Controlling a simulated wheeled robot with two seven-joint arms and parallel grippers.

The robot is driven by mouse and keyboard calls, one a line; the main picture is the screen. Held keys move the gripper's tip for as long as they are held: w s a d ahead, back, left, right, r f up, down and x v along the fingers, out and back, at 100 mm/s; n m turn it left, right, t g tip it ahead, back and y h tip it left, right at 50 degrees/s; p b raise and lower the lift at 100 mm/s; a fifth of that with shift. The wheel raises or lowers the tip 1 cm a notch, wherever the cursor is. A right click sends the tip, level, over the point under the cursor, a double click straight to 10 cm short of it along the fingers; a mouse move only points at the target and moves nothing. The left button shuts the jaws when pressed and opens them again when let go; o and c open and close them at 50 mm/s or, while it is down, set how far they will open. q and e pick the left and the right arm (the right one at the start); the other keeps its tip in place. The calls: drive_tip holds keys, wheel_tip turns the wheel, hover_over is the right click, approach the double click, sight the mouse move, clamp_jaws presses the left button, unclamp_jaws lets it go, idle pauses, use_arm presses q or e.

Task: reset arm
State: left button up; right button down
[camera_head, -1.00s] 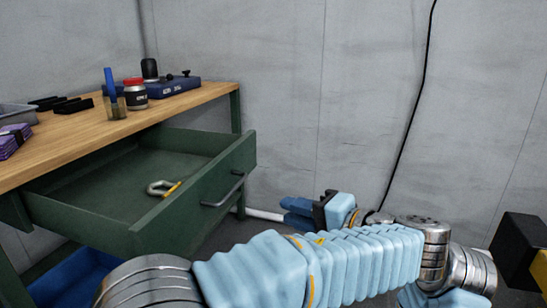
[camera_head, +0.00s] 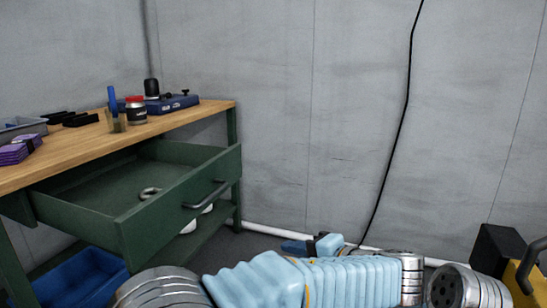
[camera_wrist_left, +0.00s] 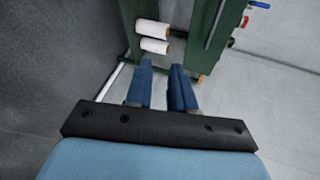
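My left arm (camera_head: 345,282) in its pale blue cover crosses the bottom of the head view. My left gripper (camera_head: 297,246) is low by the wall, right of the green workbench and clear of it. In the left wrist view, its two blue fingers (camera_wrist_left: 163,85) stand apart with nothing between them. The bench's green drawer (camera_head: 190,200) is pulled out, and a metal hook-like piece (camera_head: 150,193) lies in it, partly hidden by the drawer front. My right gripper does not show.
The wooden bench top (camera_head: 75,147) holds a blue case (camera_head: 172,103), a red-lidded jar (camera_head: 136,110) and a cup (camera_head: 116,121). A blue bin (camera_head: 80,279) stands below. White rolls (camera_wrist_left: 154,28) show past the fingers. A black and yellow object (camera_head: 522,275) is at lower right.

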use_arm(q)
drive_tip(key=w+a+f+m+g+h, duration=0.1)
drive_tip(key=a+f+g, duration=0.1)
drive_tip(key=f, duration=0.5)
drive_tip(key=w+a+f+m+g+h, duration=0.1)
drive_tip(key=a+f+g, duration=0.1)
drive_tip(key=f, duration=0.5)
drive_tip(key=s+a+f+n+g+h+p, duration=0.1)
drive_tip(key=s+a+f+g+h, duration=0.2)
drive_tip(key=f, duration=0.6)
drive_tip(key=s+a+f+g+h+p, duration=0.1)
drive_tip(key=s+a+f+g+h, duration=0.2)
drive_tip(key=f, duration=0.6)
drive_tip(key=s+a+f+n+h+p, duration=0.1)
drive_tip(key=s+a+f+n+h, duration=0.2)
drive_tip(key=s+f+n, duration=0.2)
drive_tip(key=s+a+f+n+t+h+p, duration=0.1)
drive_tip(key=s+a+f+n+h, duration=0.2)
drive_tip(key=s+f+n, duration=0.3)
drive_tip(key=shift+s+n, duration=0.6)
drive_tip(key=shift+s, duration=0.6)
